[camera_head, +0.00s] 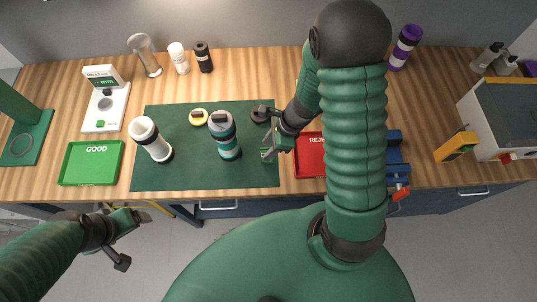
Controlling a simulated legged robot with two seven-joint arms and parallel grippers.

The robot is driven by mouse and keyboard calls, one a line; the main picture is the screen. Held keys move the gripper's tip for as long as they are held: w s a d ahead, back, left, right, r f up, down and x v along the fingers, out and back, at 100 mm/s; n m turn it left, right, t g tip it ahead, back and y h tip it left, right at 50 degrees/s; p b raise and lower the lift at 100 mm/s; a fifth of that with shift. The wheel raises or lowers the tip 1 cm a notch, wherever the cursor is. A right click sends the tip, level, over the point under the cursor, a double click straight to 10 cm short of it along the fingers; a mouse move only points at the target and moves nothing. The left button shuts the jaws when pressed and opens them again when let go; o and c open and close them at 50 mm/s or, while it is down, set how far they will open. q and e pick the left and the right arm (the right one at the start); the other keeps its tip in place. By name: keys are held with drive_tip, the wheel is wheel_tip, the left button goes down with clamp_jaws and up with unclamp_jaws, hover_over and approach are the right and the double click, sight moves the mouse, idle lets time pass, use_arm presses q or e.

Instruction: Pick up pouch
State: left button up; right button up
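I cannot make out a pouch for certain in the head view. My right gripper (267,134) is over the right edge of the dark green mat (190,179). Its fingers point left and are spread, with nothing seen between them. A black round piece (258,116) lies by its upper finger; I cannot tell if they touch. A white tube (150,138) and a small yellow round piece (198,117) are also on the mat. My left gripper (131,238) is open and empty, in front of the table.
A green GOOD tray (91,164) is at the left and a red REJECT tray (309,157) right of the mat, partly hidden by my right arm. A yellow device (455,147) and a grey box (505,110) are at the right. Several bottles stand along the back.

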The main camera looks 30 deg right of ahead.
sight(262, 155)
drive_tip(key=f, duration=0.1)
drive_tip(key=a+f, duration=0.2)
drive_tip(key=shift+w+a+f, duration=0.2)
drive_tip(key=shift+a+f, duration=0.05)
drive_tip(key=shift+f, duration=0.05)
drive_tip(key=shift+a+f+b, duration=0.15)
drive_tip(key=shift+f+b, duration=0.1)
drive_tip(key=shift+b, duration=0.05)
drive_tip(key=shift+w+d+f, duration=0.15)
drive_tip(key=shift+d+f, duration=0.05)
drive_tip(key=shift+d, duration=0.35)
drive_tip(key=shift+d+f, duration=0.1)
drive_tip(key=shift+d, duration=0.15)
drive_tip(key=shift+c, duration=0.4)
drive_tip(key=shift+w+d, duration=0.1)
drive_tip(key=shift+d, duration=0.05)
drive_tip(key=shift+c, duration=3.7)
drive_tip(key=shift+a, duration=0.6)
clamp_jaws()
drive_tip(key=shift+a, duration=0.15)
use_arm(q)
drive_tip(key=shift+s+a+f, duration=0.15)
drive_tip(key=shift+a+f, duration=0.05)
drive_tip(key=shift+a, duration=0.3)
drive_tip(key=shift+s+a+f, duration=0.1)
drive_tip(key=shift+a+f, duration=0.05)
drive_tip(key=shift+a, duration=0.3)
